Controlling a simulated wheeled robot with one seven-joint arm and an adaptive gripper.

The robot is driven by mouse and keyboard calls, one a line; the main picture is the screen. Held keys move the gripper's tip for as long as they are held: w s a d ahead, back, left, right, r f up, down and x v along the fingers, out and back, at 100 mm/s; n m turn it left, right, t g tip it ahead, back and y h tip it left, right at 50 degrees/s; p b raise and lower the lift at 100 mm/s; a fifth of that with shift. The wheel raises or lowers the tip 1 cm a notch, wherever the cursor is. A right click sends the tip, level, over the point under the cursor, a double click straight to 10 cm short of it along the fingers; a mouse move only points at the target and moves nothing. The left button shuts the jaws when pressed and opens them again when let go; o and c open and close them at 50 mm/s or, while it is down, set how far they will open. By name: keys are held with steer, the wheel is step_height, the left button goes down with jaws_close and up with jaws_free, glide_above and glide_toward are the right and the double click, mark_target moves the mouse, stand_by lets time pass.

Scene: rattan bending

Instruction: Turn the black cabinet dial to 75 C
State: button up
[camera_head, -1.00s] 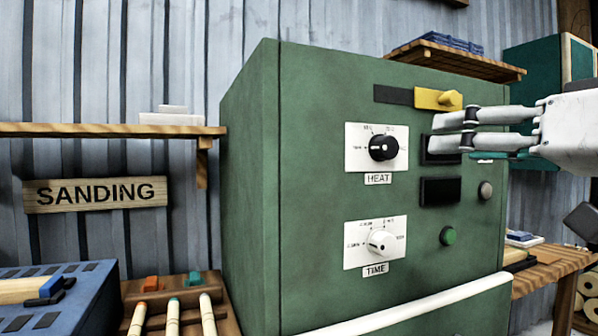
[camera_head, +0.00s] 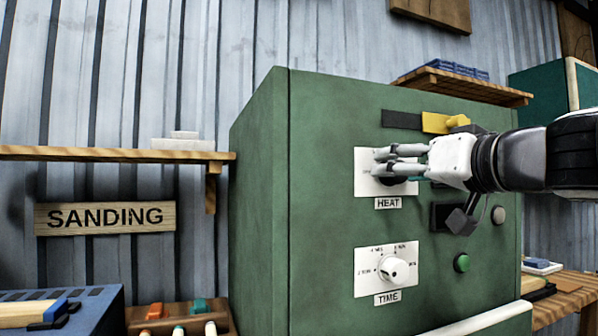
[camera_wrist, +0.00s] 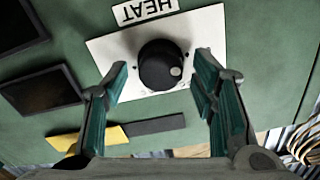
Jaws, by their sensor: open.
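The black HEAT dial (camera_wrist: 161,65) sits on a white plate on the front of the green cabinet (camera_head: 340,130). In the wrist view it lies ahead of my gripper (camera_wrist: 160,78), between the two open fingers, with a gap on each side. A light dot shows on the dial's face toward its lower right; the scale marks are too small to read there. In the head view my gripper (camera_head: 378,162) is in front of the HEAT plate (camera_head: 366,187) and covers most of the dial. I cannot tell how far the fingertips are from the plate.
Below is the white TIME dial (camera_head: 394,269). A green button (camera_head: 462,263), a grey button (camera_head: 498,215) and a dark panel are to the right. A wooden shelf (camera_head: 465,84) sits at the cabinet's upper right.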

steer(key=shift+w+a, duration=0.1)
steer(key=shift+w, duration=0.1)
steer(key=c, duration=1.1)
steer(key=shift+c, duration=0.2)
steer(key=m, duration=0.8)
steer(key=m+b, duration=0.1)
steer(key=m, duration=0.6)
steer(key=m+b, duration=0.1)
steer(key=m, duration=0.7)
steer(key=shift+f+m, duration=0.3)
steer(key=shift+f, duration=0.05)
